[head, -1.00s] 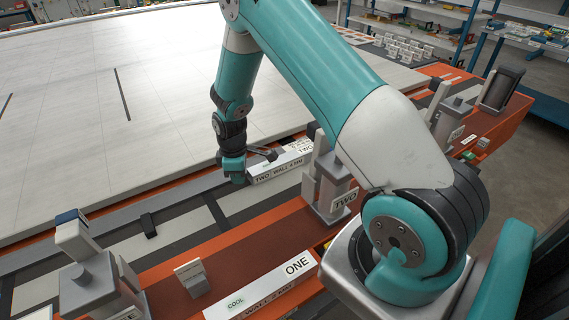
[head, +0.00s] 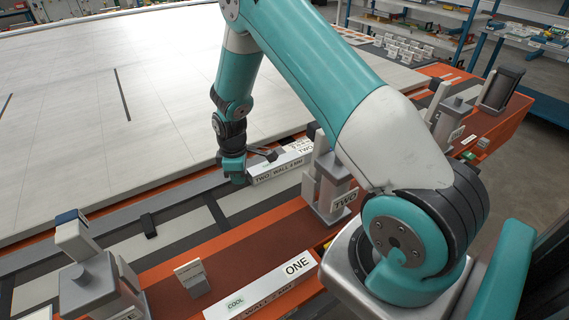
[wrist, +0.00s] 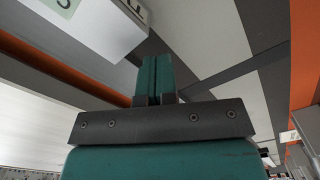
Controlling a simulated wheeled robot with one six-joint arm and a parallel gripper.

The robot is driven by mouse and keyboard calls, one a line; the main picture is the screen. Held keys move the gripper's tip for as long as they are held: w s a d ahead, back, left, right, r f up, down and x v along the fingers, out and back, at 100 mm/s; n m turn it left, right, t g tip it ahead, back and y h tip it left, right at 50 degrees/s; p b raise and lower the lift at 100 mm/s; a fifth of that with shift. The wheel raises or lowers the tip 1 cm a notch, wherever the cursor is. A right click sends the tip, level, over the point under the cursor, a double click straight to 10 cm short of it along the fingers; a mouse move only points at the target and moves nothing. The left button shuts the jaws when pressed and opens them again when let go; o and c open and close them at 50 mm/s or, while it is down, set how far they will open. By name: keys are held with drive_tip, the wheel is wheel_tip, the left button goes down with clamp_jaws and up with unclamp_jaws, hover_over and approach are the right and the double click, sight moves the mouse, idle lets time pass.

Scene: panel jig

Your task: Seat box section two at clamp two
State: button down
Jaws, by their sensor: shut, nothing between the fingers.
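Box section two (head: 282,167), a white bar marked TWO and WALL 4 MM, lies along the jig beside clamp two. Clamp two (head: 333,185) is a grey clamp with a TWO plate, to the right of the bar and partly hidden behind my arm. My gripper (head: 238,178) is down at the left end of the bar, fingers shut and empty. In the wrist view the shut fingers (wrist: 153,75) are beside the bar's white end (wrist: 95,22), which shows at upper left. Whether they touch it, I cannot tell.
Box section one (head: 265,290) lies at the front, marked ONE and COOL. Another grey clamp (head: 88,285) stands at front left. A small upright plate (head: 190,277) stands between them. A large pale panel (head: 90,110) fills the left. Another clamp (head: 450,115) stands at the right.

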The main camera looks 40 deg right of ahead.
drive_tip(key=shift+s+d, duration=0.25)
drive_tip(key=shift+d, duration=1.05)
idle(0.4)
drive_tip(key=shift+a, duration=0.15)
idle(0.3)
drive_tip(key=shift+w+a, duration=0.2)
drive_tip(key=shift+a, duration=0.65)
wheel_tip(320, 180, up, 8)
drive_tip(key=p, duration=0.6)
idle(0.4)
